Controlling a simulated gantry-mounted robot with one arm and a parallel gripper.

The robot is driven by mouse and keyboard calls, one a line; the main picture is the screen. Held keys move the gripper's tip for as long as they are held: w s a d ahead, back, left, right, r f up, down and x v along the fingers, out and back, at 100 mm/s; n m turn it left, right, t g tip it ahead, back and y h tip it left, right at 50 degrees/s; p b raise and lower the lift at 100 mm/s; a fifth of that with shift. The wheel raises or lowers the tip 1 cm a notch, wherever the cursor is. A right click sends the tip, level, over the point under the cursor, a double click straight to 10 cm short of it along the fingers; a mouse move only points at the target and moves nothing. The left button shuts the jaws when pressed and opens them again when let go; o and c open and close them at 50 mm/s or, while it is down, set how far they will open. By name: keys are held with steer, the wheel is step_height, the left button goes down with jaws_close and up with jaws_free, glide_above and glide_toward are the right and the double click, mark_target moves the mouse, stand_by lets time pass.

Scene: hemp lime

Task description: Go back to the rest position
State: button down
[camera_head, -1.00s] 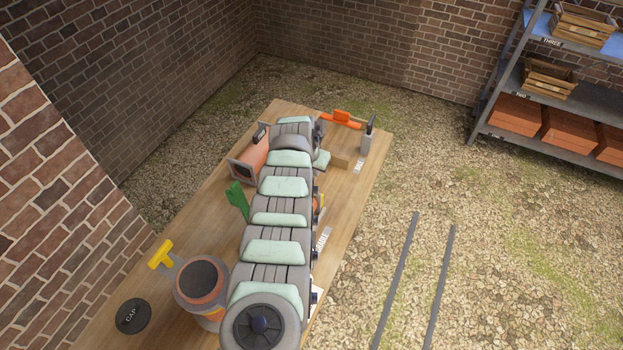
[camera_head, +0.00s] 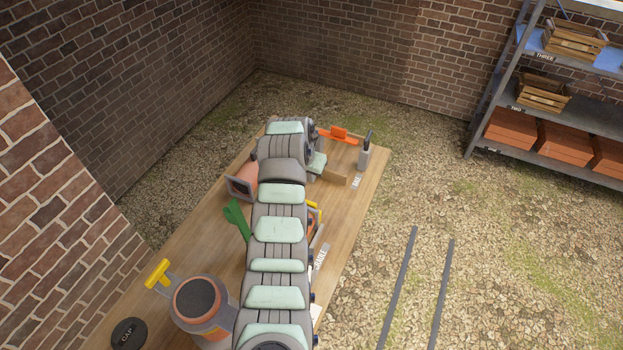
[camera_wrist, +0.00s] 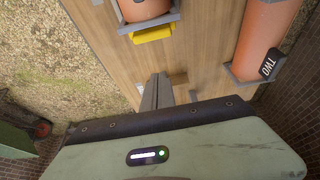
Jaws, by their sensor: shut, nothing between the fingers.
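My arm (camera_head: 279,228) stretches over the wooden table (camera_head: 185,255) in the head view. My gripper is hidden behind the arm there. In the wrist view, my gripper (camera_wrist: 156,80) is shut and empty, its fingers together above the bare tabletop. An orange cylinder marked TWO (camera_wrist: 266,42) lies to the right of the fingers in a grey holder. Another orange cylinder (camera_wrist: 145,10) with a yellow part is beyond them. Neither touches the fingers.
A cylinder with a yellow handle (camera_head: 198,301), a black cap (camera_head: 128,332) and a green item (camera_head: 236,218) are left of the arm. An orange tool (camera_head: 339,133) is at the far end. A shelf rack (camera_head: 508,75) stands at right. Gravel floor between is open, with two rails.

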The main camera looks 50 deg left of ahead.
steer(key=shift+v, duration=1.15)
